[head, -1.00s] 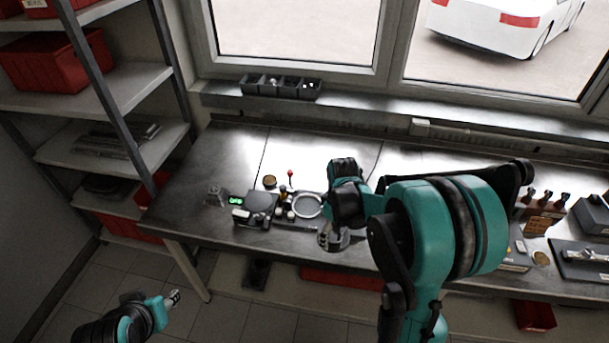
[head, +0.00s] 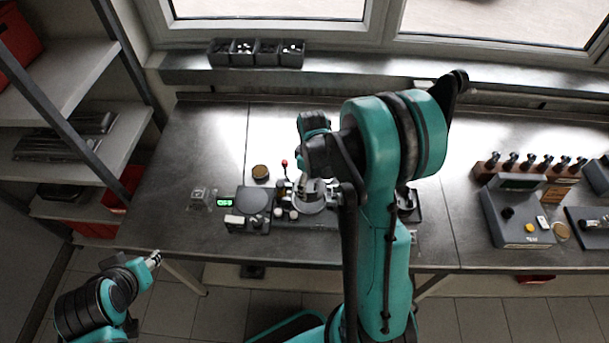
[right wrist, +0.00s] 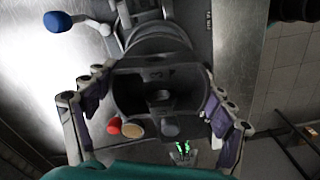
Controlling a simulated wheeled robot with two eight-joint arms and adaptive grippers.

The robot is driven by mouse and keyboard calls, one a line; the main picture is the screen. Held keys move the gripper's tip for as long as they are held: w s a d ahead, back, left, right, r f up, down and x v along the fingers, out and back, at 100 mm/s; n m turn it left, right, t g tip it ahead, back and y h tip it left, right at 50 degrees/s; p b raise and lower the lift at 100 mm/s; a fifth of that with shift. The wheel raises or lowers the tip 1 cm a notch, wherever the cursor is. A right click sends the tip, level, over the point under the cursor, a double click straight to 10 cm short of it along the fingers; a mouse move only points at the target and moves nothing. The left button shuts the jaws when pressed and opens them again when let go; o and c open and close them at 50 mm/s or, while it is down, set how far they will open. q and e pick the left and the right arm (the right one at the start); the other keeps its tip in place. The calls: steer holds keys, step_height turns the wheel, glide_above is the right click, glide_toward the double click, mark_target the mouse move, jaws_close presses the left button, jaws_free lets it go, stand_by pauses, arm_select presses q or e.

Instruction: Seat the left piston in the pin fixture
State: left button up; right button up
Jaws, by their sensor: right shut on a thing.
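The piston (right wrist: 158,88) is a dark grey hollow cylinder with a figure 3 inside, held between the padded fingers of my right gripper (right wrist: 158,110). In the head view my right gripper (head: 313,185) is over the bench by a pale metal ring (head: 308,206), partly covering it. In the right wrist view a grey rounded part on a dark fixture plate (right wrist: 190,22) lies beyond the piston, with a blue-knobbed lever (right wrist: 60,22) beside it. I cannot tell whether the piston touches it. My left gripper (head: 152,260) is off the bench's front left; its jaws are too small to read.
A scale (head: 252,202) with a green display, a brass-coloured disc (head: 260,172) and a red-knobbed part (head: 284,163) stand left of my right gripper. A dark fixture (head: 408,206) shows right of my arm. The bench (head: 190,150) is clear at the back left.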

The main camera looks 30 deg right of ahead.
steer(key=shift+w+f, duration=0.2)
steer(key=shift+f, duration=0.25)
steer(key=shift+f+b, duration=0.3)
steer(key=shift+b, duration=0.05)
steer(key=shift+s+f+b, duration=0.1)
steer(key=shift+f+b, duration=0.35)
steer(key=shift+f, duration=0.2)
steer(key=shift+f+b, duration=0.7)
steer(key=shift+f, duration=0.4)
steer(key=shift+f+b, duration=0.25)
steer(key=shift+b, duration=0.5)
steer(key=shift+f+b, duration=0.7)
stand_by(0.6)
stand_by(0.4)
steer(key=o, duration=1.5)
steer(key=shift+c, duration=0.2)
